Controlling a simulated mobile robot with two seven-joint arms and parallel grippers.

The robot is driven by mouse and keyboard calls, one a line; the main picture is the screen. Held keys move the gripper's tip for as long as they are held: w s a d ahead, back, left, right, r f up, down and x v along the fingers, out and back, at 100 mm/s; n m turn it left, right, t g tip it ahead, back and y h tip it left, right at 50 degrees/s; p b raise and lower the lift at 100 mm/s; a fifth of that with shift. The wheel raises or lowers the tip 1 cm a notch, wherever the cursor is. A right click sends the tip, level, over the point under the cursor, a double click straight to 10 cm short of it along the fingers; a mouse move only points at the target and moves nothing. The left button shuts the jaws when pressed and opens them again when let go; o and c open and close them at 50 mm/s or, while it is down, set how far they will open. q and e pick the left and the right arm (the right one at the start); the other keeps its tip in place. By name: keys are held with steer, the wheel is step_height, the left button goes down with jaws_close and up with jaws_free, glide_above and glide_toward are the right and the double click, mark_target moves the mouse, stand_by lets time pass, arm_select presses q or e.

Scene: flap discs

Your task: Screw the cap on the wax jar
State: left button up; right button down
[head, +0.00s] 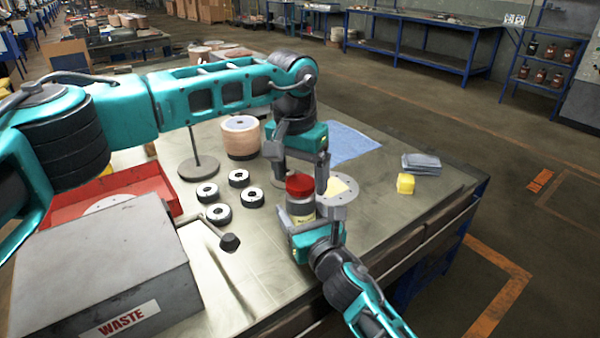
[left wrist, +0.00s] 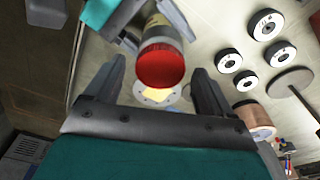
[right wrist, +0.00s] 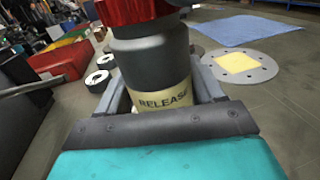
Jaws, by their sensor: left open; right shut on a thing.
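The wax jar (head: 301,208) is dark grey with a pale label that reads RELEASE in the right wrist view (right wrist: 163,98). Its red cap (head: 299,184) sits on top of it; how tightly it is seated I cannot tell. My right gripper (head: 311,228) is shut on the lower part of the jar and holds it upright near the table's front edge. My left gripper (head: 301,172) points down above the jar, open. In the left wrist view the red cap (left wrist: 161,66) shows between its two spread fingers, with gaps on both sides.
A grey round plate with a yellow square (head: 340,189) is right behind the jar. Several flap discs (head: 218,213), a copper-coloured spool (head: 241,140), a blue cloth (head: 350,142), a yellow block (head: 405,184), a WASTE box (head: 100,270) and a red tray (head: 152,184) surround it.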

arm_select(q)
steer(key=shift+r, duration=0.1)
steer(key=shift+r, duration=2.2)
steer(key=shift+c, duration=0.4)
